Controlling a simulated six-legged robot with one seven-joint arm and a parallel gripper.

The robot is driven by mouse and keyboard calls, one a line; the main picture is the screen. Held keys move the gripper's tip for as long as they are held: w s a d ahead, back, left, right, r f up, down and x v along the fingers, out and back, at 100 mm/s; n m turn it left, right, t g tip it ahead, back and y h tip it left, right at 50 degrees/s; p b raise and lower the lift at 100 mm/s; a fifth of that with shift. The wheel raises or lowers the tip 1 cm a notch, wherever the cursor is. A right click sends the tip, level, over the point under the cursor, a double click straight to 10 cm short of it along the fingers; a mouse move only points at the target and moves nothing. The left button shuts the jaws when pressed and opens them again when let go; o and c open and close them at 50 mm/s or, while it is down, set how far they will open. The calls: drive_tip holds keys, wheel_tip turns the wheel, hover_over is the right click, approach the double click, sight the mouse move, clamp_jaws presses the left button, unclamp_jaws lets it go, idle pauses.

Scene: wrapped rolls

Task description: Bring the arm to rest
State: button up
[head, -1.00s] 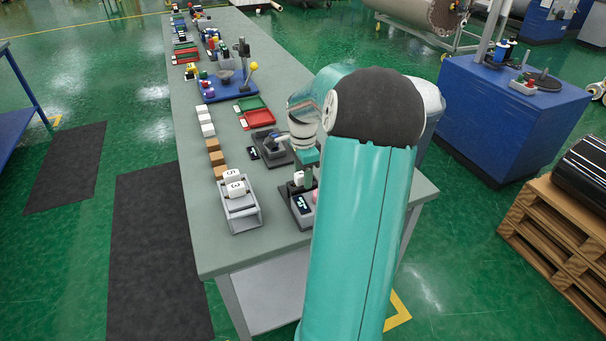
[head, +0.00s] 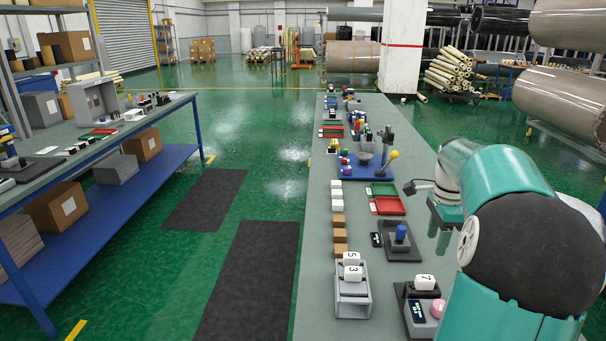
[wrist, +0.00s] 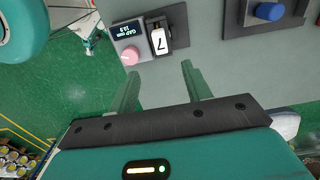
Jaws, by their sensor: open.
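My arm is teal with a dark joint and shows at the right of the head view. My gripper (wrist: 160,88) shows in the wrist view, with its two green fingers apart and nothing between them. It is above the edge of the grey table (head: 312,250). Beyond the fingertips in the wrist view are a white block marked 7 (wrist: 159,42) and a small device with a display and a pink knob (wrist: 130,56). The white block also shows in the head view (head: 424,283).
A grey holder (head: 352,300) with white numbered blocks stands at the near left of the table. A dark base with a blue knob (head: 401,234), red and green trays and brown blocks lie farther along. Dark mats (head: 245,285) lie on the open green floor to the left.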

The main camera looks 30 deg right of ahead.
drive_tip(key=w+a+r+n+h, duration=0.1)
drive_tip(key=w+a+r+n, duration=0.15)
drive_tip(key=a, duration=0.35)
drive_tip(key=w+a+r+n, duration=0.1)
drive_tip(key=a+n, duration=0.2)
drive_tip(key=a, duration=0.3)
drive_tip(key=s+a+n+t, duration=0.2)
drive_tip(key=a+n, duration=0.4)
drive_tip(key=a, duration=0.5)
drive_tip(key=s+a+n+t, duration=0.1)
drive_tip(key=s+a+n, duration=0.2)
drive_tip(key=a+n, duration=0.3)
drive_tip(key=a, duration=0.5)
drive_tip(key=shift+s+r+t+h, duration=0.15)
drive_tip(key=shift+r+t+h, duration=0.15)
drive_tip(key=shift+t, duration=0.1)
drive_tip(key=shift+o, duration=0.4)
drive_tip(key=s+a+f+n+t+y, duration=0.1)
drive_tip(key=s+a+f+n, duration=0.1)
drive_tip(key=s+a+n, duration=0.3)
drive_tip(key=shift+s+a+f+n+t+y, duration=0.2)
drive_tip(key=shift+a+f+n+t+y, duration=0.15)
drive_tip(key=shift+a+n, duration=0.5)
drive_tip(key=o, duration=0.3)
drive_tip(key=shift+s+a+f, duration=0.1)
drive_tip(key=shift+s+a, duration=0.05)
drive_tip(key=shift+a, duration=0.3)
drive_tip(key=shift+d, duration=0.15)
